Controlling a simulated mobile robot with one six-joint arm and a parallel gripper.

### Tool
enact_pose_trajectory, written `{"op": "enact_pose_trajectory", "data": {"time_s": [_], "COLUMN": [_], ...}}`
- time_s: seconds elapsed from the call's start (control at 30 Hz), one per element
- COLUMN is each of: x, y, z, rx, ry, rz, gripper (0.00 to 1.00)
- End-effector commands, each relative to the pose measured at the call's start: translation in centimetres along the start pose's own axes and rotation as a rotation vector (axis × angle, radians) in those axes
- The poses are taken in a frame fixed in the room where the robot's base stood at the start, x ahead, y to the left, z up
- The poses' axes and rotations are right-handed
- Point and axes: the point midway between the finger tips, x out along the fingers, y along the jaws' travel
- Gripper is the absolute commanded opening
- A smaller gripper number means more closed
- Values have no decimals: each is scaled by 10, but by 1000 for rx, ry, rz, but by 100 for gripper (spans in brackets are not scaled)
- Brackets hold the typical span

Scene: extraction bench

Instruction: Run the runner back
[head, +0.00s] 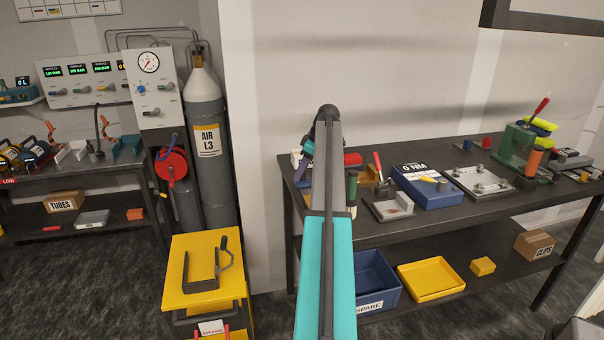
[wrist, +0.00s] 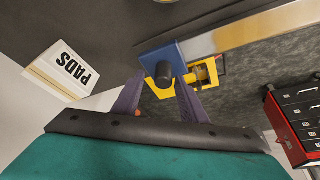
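In the wrist view a blue block (wrist: 152,58), which looks like the runner, sits at the left end of a pale metal rail (wrist: 262,27). A dark round knob (wrist: 164,76) sticks out of the block toward my gripper. My gripper (wrist: 160,82) has its two purple fingers spread, one on each side of the knob in the picture. A gap shows between each fingertip and the knob, so it looks open and empty. How far the knob reaches between the fingers is unclear. In the head view my arm hides the runner and most of the gripper.
A white PADS box (wrist: 62,72) stands left of the fingers. A red drawer cabinet (wrist: 290,120) is at the right. Yellow parts (wrist: 207,72) show behind the block. In the head view the bench (head: 470,210) holds a blue case (head: 428,186) and several tools.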

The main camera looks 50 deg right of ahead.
Motion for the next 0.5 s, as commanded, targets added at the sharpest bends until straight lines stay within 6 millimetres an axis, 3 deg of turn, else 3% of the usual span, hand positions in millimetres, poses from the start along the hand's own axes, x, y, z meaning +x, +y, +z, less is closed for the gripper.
{"op": "enact_pose_trajectory", "data": {"time_s": [0.5], "x": [-14], "y": [2], "z": [6], "rx": [6], "ry": [-4], "rz": [0], "gripper": [39]}}
